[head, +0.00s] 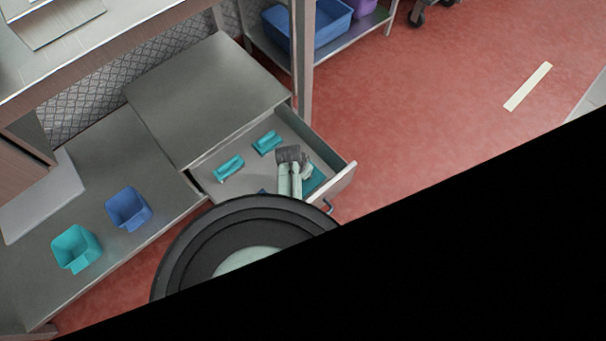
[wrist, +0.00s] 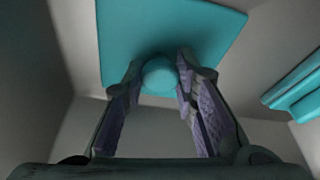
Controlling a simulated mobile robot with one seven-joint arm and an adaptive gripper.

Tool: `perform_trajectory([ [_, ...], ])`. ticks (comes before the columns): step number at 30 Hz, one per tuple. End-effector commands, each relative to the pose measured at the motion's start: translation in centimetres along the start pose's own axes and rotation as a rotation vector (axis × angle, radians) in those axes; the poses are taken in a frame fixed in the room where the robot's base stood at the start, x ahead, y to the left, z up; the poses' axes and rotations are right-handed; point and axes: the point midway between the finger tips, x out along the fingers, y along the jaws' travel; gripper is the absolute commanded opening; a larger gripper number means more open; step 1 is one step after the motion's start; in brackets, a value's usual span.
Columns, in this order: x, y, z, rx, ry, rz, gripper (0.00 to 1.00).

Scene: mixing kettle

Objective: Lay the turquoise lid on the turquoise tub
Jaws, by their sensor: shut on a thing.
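The turquoise lid (head: 315,180) is in the open drawer, partly hidden by my arm in the head view. In the wrist view the lid (wrist: 205,35) is a flat turquoise plate with a round knob (wrist: 159,76). My gripper (wrist: 160,72) is shut on that knob, one finger on each side. Whether the lid touches the drawer floor I cannot tell. The turquoise tub (head: 77,250) stands open and upright on the low grey counter at the far left of the head view, well away from my gripper.
A blue tub (head: 128,209) stands beside the turquoise one. Two turquoise pieces (head: 228,168) (head: 267,143) lie in the drawer (head: 212,187); a bit of something blue (head: 262,191) shows near its front. The drawer walls stand close around my gripper. A shelf with bins (head: 335,38) is behind.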

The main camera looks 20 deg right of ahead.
Motion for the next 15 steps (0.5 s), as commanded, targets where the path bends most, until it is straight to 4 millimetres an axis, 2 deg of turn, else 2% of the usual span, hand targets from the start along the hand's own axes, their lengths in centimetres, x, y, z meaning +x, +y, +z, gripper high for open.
perform_trajectory([
  [5, -0.7, 0.0, -0.2, 0.000, 0.000, 0.000, 0.00],
  [15, -4.1, 0.0, -1.2, 0.000, 0.000, 0.000, 0.00],
])
